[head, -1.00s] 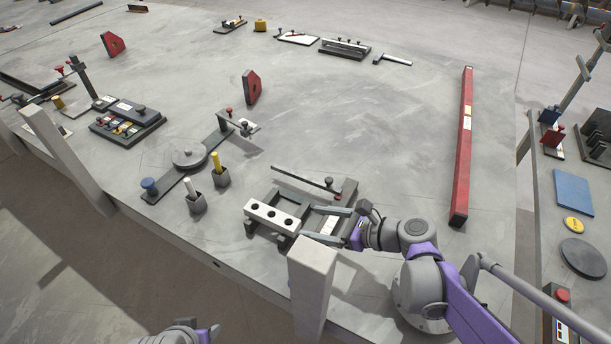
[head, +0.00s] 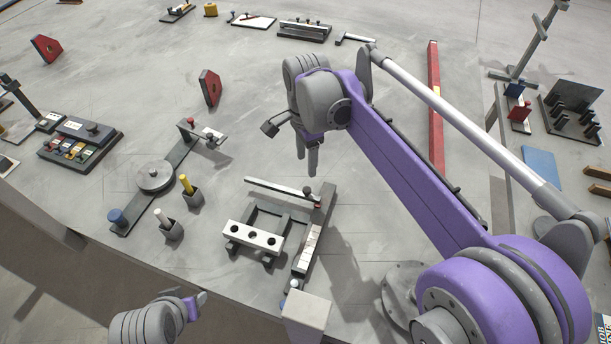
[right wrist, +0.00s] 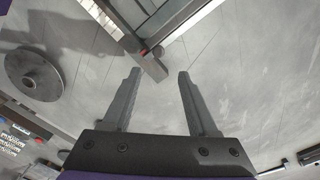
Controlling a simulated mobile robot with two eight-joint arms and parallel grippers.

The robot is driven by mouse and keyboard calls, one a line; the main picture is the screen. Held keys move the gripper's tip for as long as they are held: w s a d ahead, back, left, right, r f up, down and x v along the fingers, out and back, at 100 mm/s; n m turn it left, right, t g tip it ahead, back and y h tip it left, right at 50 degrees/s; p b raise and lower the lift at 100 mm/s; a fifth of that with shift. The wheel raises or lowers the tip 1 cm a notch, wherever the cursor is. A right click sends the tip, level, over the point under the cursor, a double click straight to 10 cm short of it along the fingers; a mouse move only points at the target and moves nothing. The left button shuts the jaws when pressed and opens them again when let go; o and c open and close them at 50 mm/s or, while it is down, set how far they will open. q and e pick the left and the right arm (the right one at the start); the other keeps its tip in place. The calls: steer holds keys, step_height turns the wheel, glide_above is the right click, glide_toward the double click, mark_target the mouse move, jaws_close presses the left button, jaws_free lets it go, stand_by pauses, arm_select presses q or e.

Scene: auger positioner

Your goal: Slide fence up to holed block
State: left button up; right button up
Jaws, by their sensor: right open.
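The white holed block (head: 253,238) lies on the near side of a dark frame, its holes facing up. The fence (head: 280,192), a thin pale bar with a dark knob, lies beyond the block with a clear gap between them. Its right end meets a dark rail (head: 308,248) with a white scale. My right gripper (head: 308,168) is open and empty above the table beyond the fence. In the right wrist view the open fingers (right wrist: 158,76) flank the rail's far end, apart from it. My left gripper (head: 202,299) is at the bottom; its jaw opening is unclear.
A disc (head: 156,175) on a bar and two small cups with yellow (head: 187,184) and white rods stand left of the fixture. A pale post (head: 306,312) stands at the near edge. A long red beam (head: 435,110) lies at right.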

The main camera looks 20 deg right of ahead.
mark_target(307, 189)
steer(key=f+b, duration=0.1)
steer(key=f, duration=0.9)
steer(key=shift+s+f, duration=0.15)
steer(key=shift+s, duration=0.05)
jaws_close()
stand_by(1.0)
